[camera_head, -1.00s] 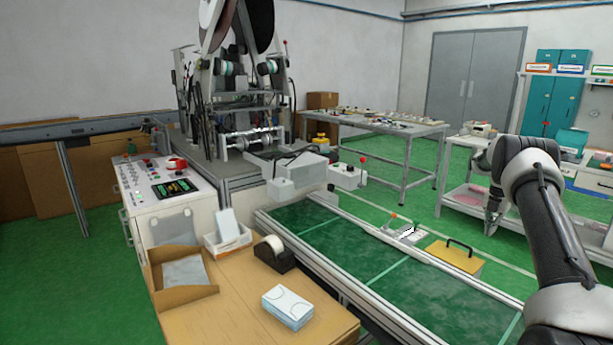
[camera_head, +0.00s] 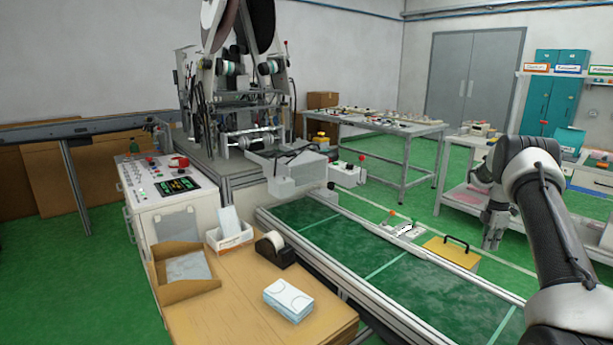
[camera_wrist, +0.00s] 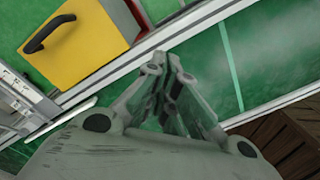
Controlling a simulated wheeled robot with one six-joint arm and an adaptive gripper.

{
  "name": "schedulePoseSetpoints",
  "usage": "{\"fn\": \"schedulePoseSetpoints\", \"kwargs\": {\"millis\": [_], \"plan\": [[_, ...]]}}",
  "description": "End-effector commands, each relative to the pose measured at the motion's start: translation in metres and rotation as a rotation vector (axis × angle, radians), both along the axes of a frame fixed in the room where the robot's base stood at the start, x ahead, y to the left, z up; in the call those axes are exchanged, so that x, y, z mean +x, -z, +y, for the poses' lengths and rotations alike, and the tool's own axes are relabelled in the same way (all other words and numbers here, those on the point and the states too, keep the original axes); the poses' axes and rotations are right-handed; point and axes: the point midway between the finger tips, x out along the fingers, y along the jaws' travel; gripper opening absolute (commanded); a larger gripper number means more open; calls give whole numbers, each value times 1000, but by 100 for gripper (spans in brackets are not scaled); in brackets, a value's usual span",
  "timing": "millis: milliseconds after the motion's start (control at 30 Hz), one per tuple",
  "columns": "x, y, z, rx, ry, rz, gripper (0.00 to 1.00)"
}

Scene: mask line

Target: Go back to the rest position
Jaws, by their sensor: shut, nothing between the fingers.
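My gripper (camera_head: 492,242) hangs at the right of the head view, pointing down beyond the far side of the green conveyor. In the wrist view my gripper (camera_wrist: 170,62) has its fingers together with nothing between them. My arm is bent, with its elbow raised at the right edge of the head view. The green conveyor belt (camera_head: 400,285) runs below and in front of it, with no masks visible on it. The yellow box with a black handle (camera_head: 452,254) sits beside the belt, and it also shows at the upper left of the wrist view (camera_wrist: 85,45).
A mask machine (camera_head: 240,110) stands at the back left. A grey workbench (camera_head: 385,127) and a white shelf table (camera_head: 465,197) stand behind the conveyor. Green floor lies between them.

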Motion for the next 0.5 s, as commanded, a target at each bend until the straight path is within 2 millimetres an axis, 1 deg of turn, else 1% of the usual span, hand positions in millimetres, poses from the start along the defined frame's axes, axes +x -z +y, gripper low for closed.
{"fn": "schedulePoseSetpoints", "kwargs": {"millis": [67, 133, 167, 200, 267, 300, 367, 400, 467, 500], "plan": [[-19, 2, 8, 5, 161, 32, 0], [-37, -8, 20, 2, 336, 57, 0], [-46, -16, 26, -1, 417, 67, 0], [-58, -30, 37, -9, 531, 78, 0], [-78, -56, 55, -22, 699, 88, 0], [-90, -74, 67, -31, 798, 90, 0], [-111, -101, 85, -44, 932, 89, 0], [-125, -119, 97, -52, 1012, 86, 0], [-147, -145, 115, -62, 1124, 79, 0], [-163, -161, 128, -66, 1189, 72, 0]]}}
